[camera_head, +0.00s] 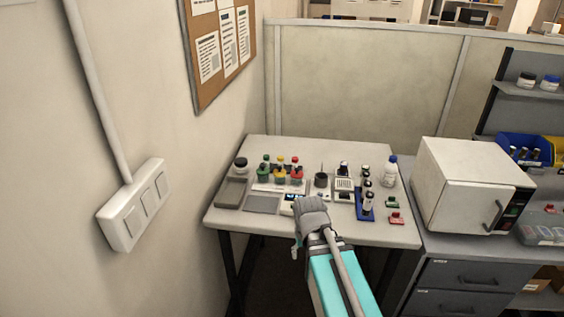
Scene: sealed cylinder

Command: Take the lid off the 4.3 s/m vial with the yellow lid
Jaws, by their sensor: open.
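Several small vials with green, yellow and red lids stand close together at the back left of the table. The yellow-lidded vials (279,169) are in the middle, between green-lidded vials (264,169) on the left and red-lidded vials (297,170) on the right. Their labels are too small to read, so I cannot tell which is 4.3 s/m. All the lids I can make out sit on their vials. My gripper (307,205) is over the front middle of the table, nearer than the vials and apart from them. It is open; its fingertips are mostly hidden behind its body.
The white table (400,234) also holds a dark-lidded jar (240,166), a grey pad (262,204), a dark cup (321,180), a blue rack (365,208) with vials and a white bottle (391,169). A white oven (455,185) stands right. A wall (190,130) closes the left side.

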